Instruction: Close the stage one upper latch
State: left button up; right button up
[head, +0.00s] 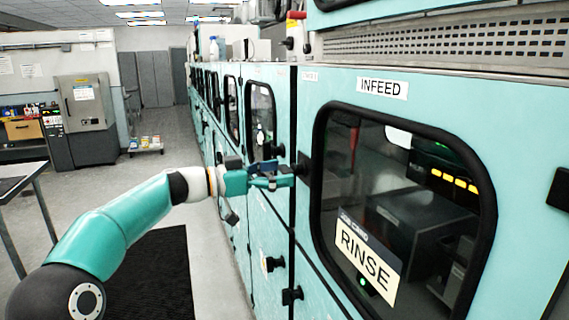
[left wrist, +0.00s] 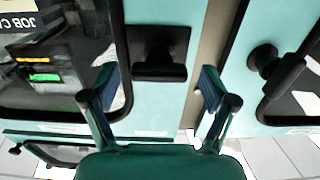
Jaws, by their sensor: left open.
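The machine's door marked INFEED has a black upper latch (head: 302,166) at its left edge. In the left wrist view a black latch (left wrist: 160,53) lies ahead of my fingers, between their lines. My left gripper (head: 286,175) is open in front of the latch and partly overlaps it in the head view. In the left wrist view my left gripper (left wrist: 155,88) shows both fingertips spread, with nothing between them. I cannot tell if they touch the latch. The latch's exact turn is unclear. No stage label is legible. My right gripper is not seen.
A second upper latch (head: 277,150) is on the neighbouring door, close to my gripper; a knob (left wrist: 275,70) shows right in the wrist view. Lower latches (head: 291,296) and (head: 274,263) sit below. A dark mat (head: 160,270) lies on the floor; the aisle is open.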

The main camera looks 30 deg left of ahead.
pick_arm(q)
jog(key=shift+x, duration=1)
